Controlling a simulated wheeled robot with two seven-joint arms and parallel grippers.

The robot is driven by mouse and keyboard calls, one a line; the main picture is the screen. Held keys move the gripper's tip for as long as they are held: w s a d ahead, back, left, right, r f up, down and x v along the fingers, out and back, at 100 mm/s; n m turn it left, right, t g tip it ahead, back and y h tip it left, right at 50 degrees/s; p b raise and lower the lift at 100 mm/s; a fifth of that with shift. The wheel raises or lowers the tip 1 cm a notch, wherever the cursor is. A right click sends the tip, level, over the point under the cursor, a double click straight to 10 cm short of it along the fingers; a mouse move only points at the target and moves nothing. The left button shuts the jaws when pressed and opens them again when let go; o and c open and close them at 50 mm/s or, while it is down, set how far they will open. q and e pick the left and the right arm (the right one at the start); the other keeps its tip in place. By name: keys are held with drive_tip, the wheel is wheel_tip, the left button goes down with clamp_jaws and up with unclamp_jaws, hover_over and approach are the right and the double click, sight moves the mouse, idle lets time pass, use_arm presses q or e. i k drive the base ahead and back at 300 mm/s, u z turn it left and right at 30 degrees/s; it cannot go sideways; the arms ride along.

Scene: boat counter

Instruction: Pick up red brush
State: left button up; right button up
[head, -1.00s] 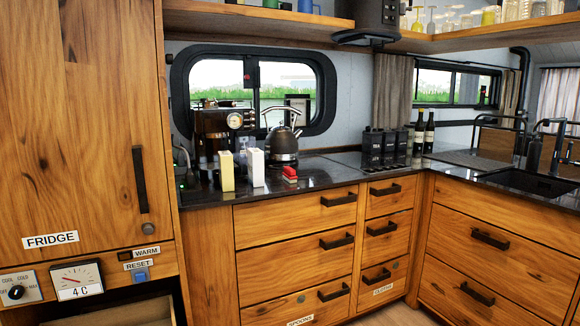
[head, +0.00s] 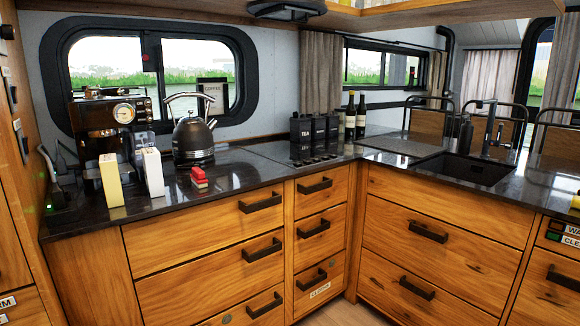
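A small red brush (head: 198,174) lies on the dark counter (head: 240,172), in front of the kettle and to the right of two upright boxes. It has a red upper part and a lighter layer lower down. Nothing covers it. Neither of my grippers shows in the head view.
A yellowish box (head: 110,180) and a white box (head: 152,172) stand left of the brush. A kettle (head: 192,138) and a coffee machine (head: 108,128) stand behind. Black canisters (head: 314,130), two bottles (head: 355,115) and a sink (head: 470,168) are to the right. Counter right of the brush is clear.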

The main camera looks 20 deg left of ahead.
sight(198, 179)
drive_tip(key=z, duration=0.3)
drive_tip(key=i, duration=1.6)
drive_tip(key=u, duration=1.1)
drive_tip(key=i, duration=1)
drive_tip(key=u, duration=1)
